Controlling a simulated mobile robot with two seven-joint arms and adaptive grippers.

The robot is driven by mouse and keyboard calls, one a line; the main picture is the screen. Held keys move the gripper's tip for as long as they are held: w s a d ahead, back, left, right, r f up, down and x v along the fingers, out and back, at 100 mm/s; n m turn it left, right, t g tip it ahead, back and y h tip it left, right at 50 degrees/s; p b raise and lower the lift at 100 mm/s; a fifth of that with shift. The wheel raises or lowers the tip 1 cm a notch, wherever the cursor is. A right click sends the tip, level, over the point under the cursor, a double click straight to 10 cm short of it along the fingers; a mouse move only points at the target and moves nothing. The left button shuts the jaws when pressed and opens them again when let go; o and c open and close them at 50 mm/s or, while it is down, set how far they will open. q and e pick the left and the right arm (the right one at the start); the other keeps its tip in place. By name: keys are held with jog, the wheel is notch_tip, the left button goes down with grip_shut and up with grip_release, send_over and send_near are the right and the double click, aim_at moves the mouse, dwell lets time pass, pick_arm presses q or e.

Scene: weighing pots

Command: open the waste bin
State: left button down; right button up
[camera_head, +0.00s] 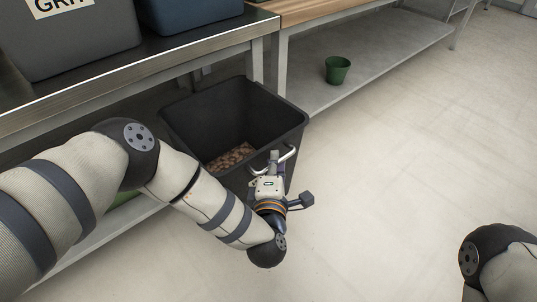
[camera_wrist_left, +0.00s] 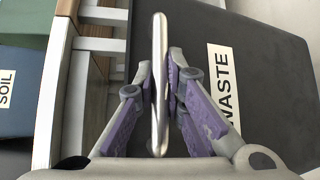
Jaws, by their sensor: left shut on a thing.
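The dark waste bin (camera_head: 262,115) stands out from under the steel bench, its top uncovered, with brown lumpy material (camera_head: 231,156) lying at its bottom. A metal bar handle (camera_head: 290,154) is on its front. My left gripper (camera_head: 274,165) is shut on this handle at the front of the bin. In the left wrist view the handle (camera_wrist_left: 159,60) runs between the purple-padded fingers of the left gripper (camera_wrist_left: 161,90), beside the WASTE label (camera_wrist_left: 223,95) on the bin front (camera_wrist_left: 265,60). My right gripper is out of view.
A grey bin (camera_head: 85,45) and a blue bin (camera_head: 195,12) stand on the steel bench (camera_head: 150,62). A green pot (camera_head: 337,70) stands on a low shelf (camera_head: 385,60) at the back right. The pale floor (camera_head: 400,170) in front is clear.

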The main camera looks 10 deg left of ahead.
pick_arm(q)
jog(key=shift+d, duration=0.1)
jog(key=c, duration=1.9)
grip_release()
jog(key=shift+s, duration=0.15)
jog(key=s, duration=0.4)
jog(key=s+r, duration=0.1)
jog(key=s, duration=0.2)
jog(key=s+d, duration=0.1)
jog(key=s, duration=0.3)
jog(key=shift+s+d+r, duration=0.1)
jog(key=shift+s+r, duration=0.2)
jog(key=shift+r, duration=0.1)
